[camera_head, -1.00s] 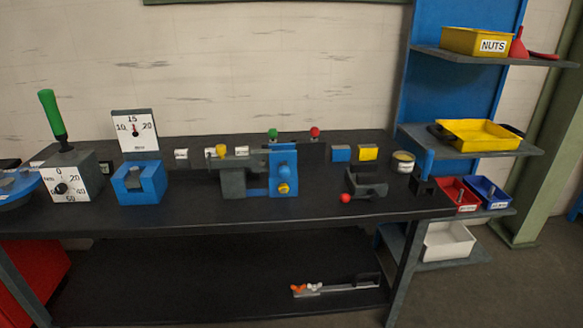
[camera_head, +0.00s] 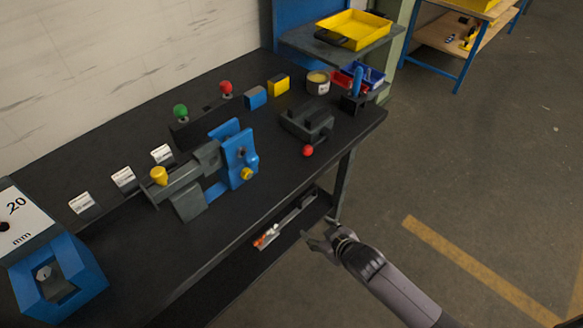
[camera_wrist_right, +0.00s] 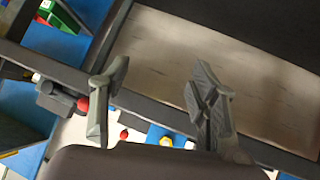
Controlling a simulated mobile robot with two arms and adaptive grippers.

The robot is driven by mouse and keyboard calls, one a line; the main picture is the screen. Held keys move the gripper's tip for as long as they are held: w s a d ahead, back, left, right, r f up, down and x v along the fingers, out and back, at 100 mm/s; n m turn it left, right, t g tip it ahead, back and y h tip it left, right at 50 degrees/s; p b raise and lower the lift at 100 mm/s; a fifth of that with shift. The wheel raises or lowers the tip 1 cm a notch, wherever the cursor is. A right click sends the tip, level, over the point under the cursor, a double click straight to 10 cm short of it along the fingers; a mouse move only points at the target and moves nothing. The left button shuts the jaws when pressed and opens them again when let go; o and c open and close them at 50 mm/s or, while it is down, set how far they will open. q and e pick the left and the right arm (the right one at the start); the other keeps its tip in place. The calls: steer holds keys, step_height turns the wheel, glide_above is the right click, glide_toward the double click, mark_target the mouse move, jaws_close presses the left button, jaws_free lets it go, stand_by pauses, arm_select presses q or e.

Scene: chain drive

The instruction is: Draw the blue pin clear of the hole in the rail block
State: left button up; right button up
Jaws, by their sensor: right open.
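The blue pin (camera_head: 357,82) stands upright in a small dark block (camera_head: 353,103), which I take as the rail block, near the far right end of the bench. Its lower end is hidden in the block. My right gripper (camera_head: 318,238) is in front of the bench, below the top's edge and well apart from the pin. In the right wrist view its two fingers (camera_wrist_right: 162,92) are spread with nothing between them. I cannot pick out the pin in the wrist view. My left gripper is not in view.
A dark grey fixture (camera_head: 306,122) with a red ball (camera_head: 308,151) stands nearer than the pin. Red and blue bins (camera_head: 374,76) are just behind it. A yellow tray (camera_head: 353,30) sits on a shelf above.

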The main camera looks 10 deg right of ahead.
steer(key=w+a+r+n+t+y+p, duration=0.1)
steer(key=a+r, duration=0.1)
steer(key=r, duration=0.5)
steer(key=a+r+y+p, duration=0.1)
steer(key=a+r, duration=0.2)
steer(key=r, duration=0.4)
steer(key=n+y+p, duration=0.2)
glide_toward(254, 161)
arm_select(q)
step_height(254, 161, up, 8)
steer(key=p, duration=0.2)
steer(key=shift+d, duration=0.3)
arm_select(e)
steer(key=shift+t, duration=0.4)
steer(key=x, duration=1.1)
steer(key=shift+w+a+f, duration=0.1)
steer(key=shift+a+f, duration=0.15)
steer(key=shift+f, duration=0.15)
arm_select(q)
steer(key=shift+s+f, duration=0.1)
arm_select(e)
steer(key=shift+c, duration=0.2)
jaws_close()
